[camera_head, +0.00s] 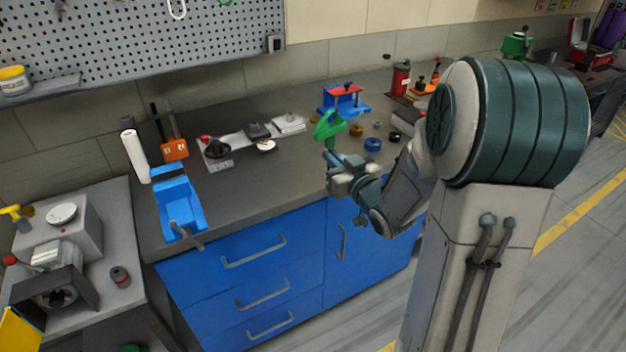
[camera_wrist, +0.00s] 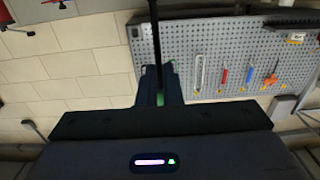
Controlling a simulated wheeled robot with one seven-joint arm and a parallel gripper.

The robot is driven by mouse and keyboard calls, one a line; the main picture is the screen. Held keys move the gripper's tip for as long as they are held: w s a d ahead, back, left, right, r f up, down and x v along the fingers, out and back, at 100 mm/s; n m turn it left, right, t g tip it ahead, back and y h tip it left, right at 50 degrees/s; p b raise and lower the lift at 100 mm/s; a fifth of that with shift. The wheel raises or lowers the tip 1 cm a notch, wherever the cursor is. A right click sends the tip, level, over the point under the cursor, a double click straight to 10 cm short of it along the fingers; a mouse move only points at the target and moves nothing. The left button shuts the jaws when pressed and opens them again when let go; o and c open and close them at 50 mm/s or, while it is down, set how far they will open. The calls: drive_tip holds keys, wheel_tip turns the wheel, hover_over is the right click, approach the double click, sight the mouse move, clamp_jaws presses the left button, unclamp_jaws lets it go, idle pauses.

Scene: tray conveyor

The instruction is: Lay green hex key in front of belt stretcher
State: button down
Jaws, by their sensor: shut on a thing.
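My gripper (camera_head: 333,160) is above the front edge of the grey bench, right of the middle in the head view. In the wrist view its two fingers (camera_wrist: 159,88) are closed on the green hex key (camera_wrist: 160,99), of which a small green part shows between them. A dark rod runs up from there to the top edge of the wrist view; I cannot tell whether it is part of the key. In the head view a green piece (camera_head: 328,126) shows just above my fingers. I cannot tell for sure which bench item is the belt stretcher.
A blue and red device (camera_head: 344,98) stands at the back of the bench, near a blue ring (camera_head: 373,145) and small parts. A red bottle (camera_head: 401,78) is farther right. A blue vise (camera_head: 180,203) is at the left. The bench (camera_head: 270,180) has clear room at its front middle.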

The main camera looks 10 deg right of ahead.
drive_tip(key=shift+w+a+f+p, duration=0.4)
drive_tip(key=shift+w+f, duration=1.3)
drive_tip(key=shift+w+a+f+p, duration=0.35)
drive_tip(key=shift+w+a+f, duration=0.1)
drive_tip(key=shift+w+f, duration=1.3)
drive_tip(key=shift+w+a+f+p, duration=0.4)
drive_tip(key=shift+w+f, duration=1.25)
drive_tip(key=shift+f, duration=0.05)
drive_tip(key=shift+f, duration=0.15)
drive_tip(key=c, duration=1.6)
unclamp_jaws()
